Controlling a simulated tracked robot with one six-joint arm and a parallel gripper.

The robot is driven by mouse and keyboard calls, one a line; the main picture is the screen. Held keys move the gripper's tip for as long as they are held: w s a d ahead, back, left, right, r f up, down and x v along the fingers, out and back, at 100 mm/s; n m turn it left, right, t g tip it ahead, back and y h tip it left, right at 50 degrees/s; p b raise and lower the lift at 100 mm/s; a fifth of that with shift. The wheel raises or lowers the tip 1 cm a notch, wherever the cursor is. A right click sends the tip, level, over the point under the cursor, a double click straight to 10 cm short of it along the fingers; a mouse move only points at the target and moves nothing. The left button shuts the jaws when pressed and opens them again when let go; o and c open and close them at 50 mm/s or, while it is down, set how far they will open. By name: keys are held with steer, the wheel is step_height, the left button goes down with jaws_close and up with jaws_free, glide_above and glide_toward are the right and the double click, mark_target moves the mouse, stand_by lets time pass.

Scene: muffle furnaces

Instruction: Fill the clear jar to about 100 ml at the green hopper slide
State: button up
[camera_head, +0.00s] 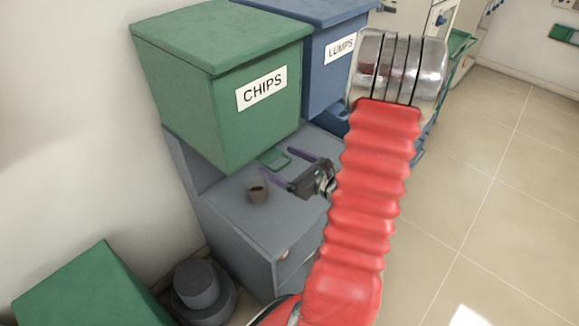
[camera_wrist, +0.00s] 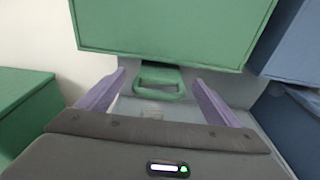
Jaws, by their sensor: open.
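The green hopper (camera_head: 215,110) labelled CHIPS stands on a grey cabinet; its lower front also shows in the wrist view (camera_wrist: 175,28). Its green slide handle (camera_wrist: 158,80) sticks out below it, between and beyond my fingers; it also shows in the head view (camera_head: 273,160). My gripper (camera_head: 278,162) is open, its purple fingers apart near the slide, with nothing seen held. A faint clear shape (camera_wrist: 151,111), perhaps the clear jar, shows below the handle between the fingers. A small grey-brown cup (camera_head: 257,190) stands on the cabinet beside the near finger. I cannot tell whether these are the same vessel, nor read any fill level.
A blue hopper (camera_head: 330,60) labelled LUMPS stands right of the green one. The grey cabinet top (camera_head: 228,195) is otherwise bare in front. Another green box (camera_head: 90,290) and a dark round object (camera_head: 198,288) stand at lower left. Open tiled floor (camera_head: 490,190) lies to the right.

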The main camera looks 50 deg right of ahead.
mark_target(268, 153)
steer(key=w, duration=0.2)
steer(key=w+f, duration=0.1)
steer(key=w, duration=0.5)
steer(key=shift+a+f, duration=0.1)
steer(key=shift+f, duration=0.05)
steer(key=c, duration=1.2)
steer(key=shift+o, duration=0.2)
steer(key=shift+s, duration=0.95)
steer(key=shift+w, duration=1.15)
